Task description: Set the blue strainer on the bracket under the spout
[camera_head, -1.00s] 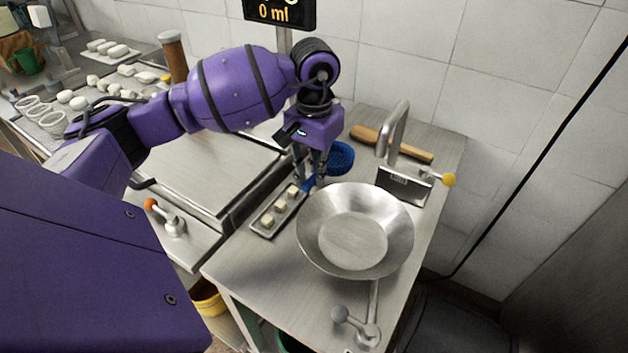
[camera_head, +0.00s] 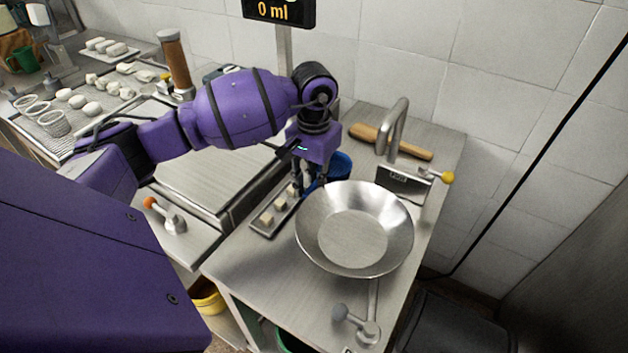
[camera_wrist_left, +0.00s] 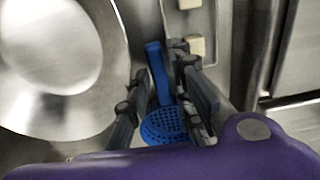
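The blue strainer (camera_head: 342,167) is behind my left gripper (camera_head: 308,191), which partly hides it. In the left wrist view its blue handle (camera_wrist_left: 158,75) lies between the two fingers of the gripper (camera_wrist_left: 168,95), with the perforated bowl (camera_wrist_left: 163,127) close to the palm. The curved metal spout (camera_head: 397,125) stands to the right. A metal bracket (camera_head: 404,182) sits below it, apart from the strainer. My right gripper is not in view.
A wide metal bowl (camera_head: 392,232) stands just in front of the gripper. A narrow tray with pale cubes (camera_head: 267,219) lies to the left. A yellow-knobbed lever (camera_head: 447,177) sticks out to the right.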

